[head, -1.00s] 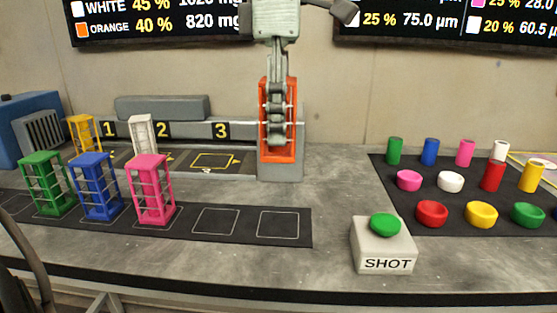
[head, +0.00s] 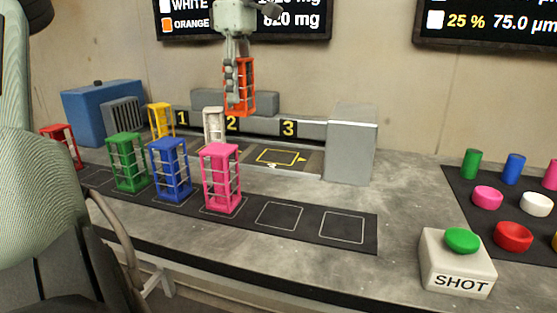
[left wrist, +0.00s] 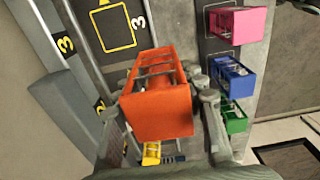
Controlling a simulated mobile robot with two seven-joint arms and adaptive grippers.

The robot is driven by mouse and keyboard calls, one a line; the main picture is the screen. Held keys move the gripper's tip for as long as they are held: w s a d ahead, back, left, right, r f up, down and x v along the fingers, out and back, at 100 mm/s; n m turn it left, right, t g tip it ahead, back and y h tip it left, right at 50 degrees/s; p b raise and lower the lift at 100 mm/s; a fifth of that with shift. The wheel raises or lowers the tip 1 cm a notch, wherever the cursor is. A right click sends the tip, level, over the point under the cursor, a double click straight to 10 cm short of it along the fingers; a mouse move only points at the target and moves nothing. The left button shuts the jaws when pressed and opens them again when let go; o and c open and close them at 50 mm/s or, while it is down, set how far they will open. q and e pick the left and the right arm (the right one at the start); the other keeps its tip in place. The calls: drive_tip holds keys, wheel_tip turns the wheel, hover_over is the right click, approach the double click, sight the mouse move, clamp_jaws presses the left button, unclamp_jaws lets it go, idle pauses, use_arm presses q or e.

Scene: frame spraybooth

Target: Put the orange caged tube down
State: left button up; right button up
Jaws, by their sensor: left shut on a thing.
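The orange caged tube (head: 241,86) is held upright in the air by my left gripper (head: 238,62), in front of the wall and above the numbered row at the back. In the left wrist view the orange caged tube (left wrist: 158,108) sits between the fingers of my left gripper (left wrist: 165,105), which is shut on it. In that view the table lies below it, with the yellow-outlined square of place 3 (left wrist: 112,27) visible beside it. In the head view, place 3 (head: 281,157) is empty. My right gripper is not in view.
White (head: 214,128) and yellow (head: 161,120) caged tubes stand at the back places. Green (head: 128,162), blue (head: 169,168) and pink (head: 221,178) ones stand on the front mat, with empty squares to their right. A grey block (head: 351,146) stands right of place 3. A SHOT button (head: 460,262) is at front right.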

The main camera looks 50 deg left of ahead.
use_arm(q)
drive_tip(key=w+f, duration=0.4)
drive_tip(key=w, duration=0.1)
drive_tip(key=w+f+p, duration=0.1)
drive_tip(key=w+f, duration=0.4)
drive_tip(key=shift+w+a+f, duration=0.1)
drive_tip(key=shift+w+f, duration=0.05)
drive_tip(key=shift+f, duration=0.05)
wheel_tip(320, 180, down, 3)
drive_tip(key=shift+f, duration=0.2)
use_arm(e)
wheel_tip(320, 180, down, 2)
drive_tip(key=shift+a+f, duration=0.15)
use_arm(q)
drive_tip(key=o, duration=1.4)
drive_tip(key=shift+f, duration=0.15)
drive_tip(key=shift+c, duration=0.2)
